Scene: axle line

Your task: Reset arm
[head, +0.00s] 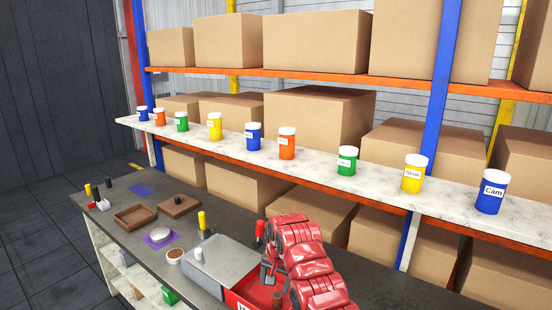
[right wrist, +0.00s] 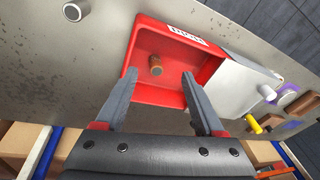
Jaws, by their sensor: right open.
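My right arm, red and segmented, reaches down over the workbench (head: 375,295) in the head view. Its gripper (head: 268,272) is at the arm's left side, above a red bin (head: 238,301) that the picture's lower edge cuts off. In the right wrist view the two dark fingers of the gripper (right wrist: 159,78) are spread wide with nothing between them. They point at the red bin (right wrist: 174,95), where a small brown cylinder (right wrist: 156,66) is inside. My left gripper is not in view.
A grey box (head: 222,262) adjoins the bin. A yellow-handled tool (head: 202,221), a round tin (head: 161,235) and brown trays (head: 134,215) are farther left. Labelled jars (head: 347,160) line a marble-like shelf (head: 300,168) behind; cardboard boxes (head: 317,40) fill the racks.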

